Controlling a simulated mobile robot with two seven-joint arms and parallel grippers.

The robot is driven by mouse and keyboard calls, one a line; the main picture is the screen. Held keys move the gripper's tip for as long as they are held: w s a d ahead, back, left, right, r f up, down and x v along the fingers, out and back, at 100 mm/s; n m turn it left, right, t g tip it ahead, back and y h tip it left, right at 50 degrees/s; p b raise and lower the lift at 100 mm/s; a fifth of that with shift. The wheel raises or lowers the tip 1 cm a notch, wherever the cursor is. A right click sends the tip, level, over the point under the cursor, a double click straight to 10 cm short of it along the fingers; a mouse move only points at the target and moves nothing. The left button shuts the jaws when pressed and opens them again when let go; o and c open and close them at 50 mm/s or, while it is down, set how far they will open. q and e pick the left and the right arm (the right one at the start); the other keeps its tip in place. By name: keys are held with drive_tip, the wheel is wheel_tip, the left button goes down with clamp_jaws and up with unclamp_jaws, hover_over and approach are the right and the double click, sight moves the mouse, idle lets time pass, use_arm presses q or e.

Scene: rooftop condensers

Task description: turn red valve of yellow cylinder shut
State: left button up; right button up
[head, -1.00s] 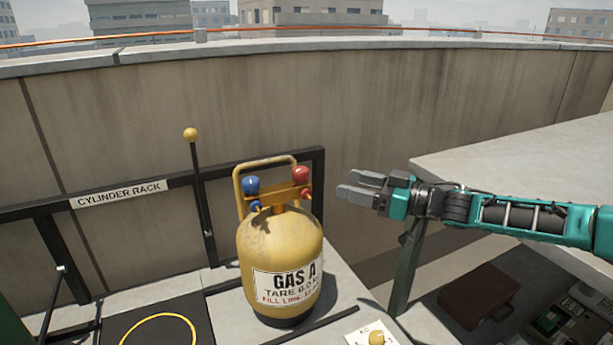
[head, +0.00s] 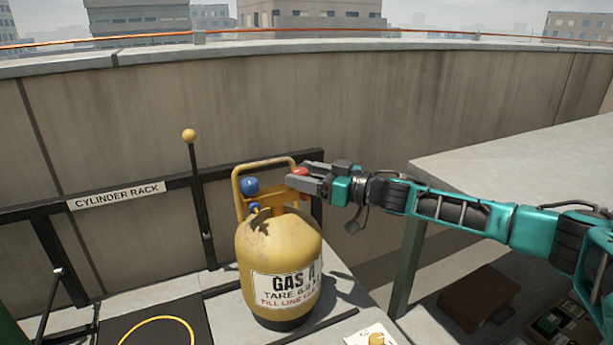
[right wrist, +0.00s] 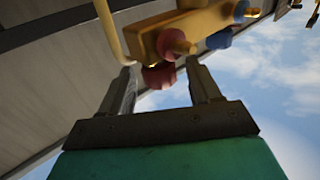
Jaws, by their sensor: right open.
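The yellow cylinder (head: 279,250), labelled GAS A, stands upright on a pale surface in the head view. Its red valve (head: 300,171) is at the upper right, partly hidden behind my right gripper (head: 294,182). In the right wrist view, the red valve (right wrist: 160,76) lies between the two open fingers of my right gripper (right wrist: 165,82), nearer the left finger. I cannot tell whether a finger touches it. A blue valve (head: 249,186) sits at the upper left of the cylinder and also shows in the wrist view (right wrist: 219,39). My left gripper is not in view.
A dark rack (head: 178,182) with a CYLINDER RACK sign stands behind the cylinder. An upright rod with a yellow ball (head: 189,136) rises to its left. A pale tabletop (head: 520,165) lies to the right, under my right arm. A yellow ring (head: 160,318) lies at front left.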

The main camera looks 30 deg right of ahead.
drive_tip(key=shift+c, duration=0.2)
drive_tip(key=c, duration=1)
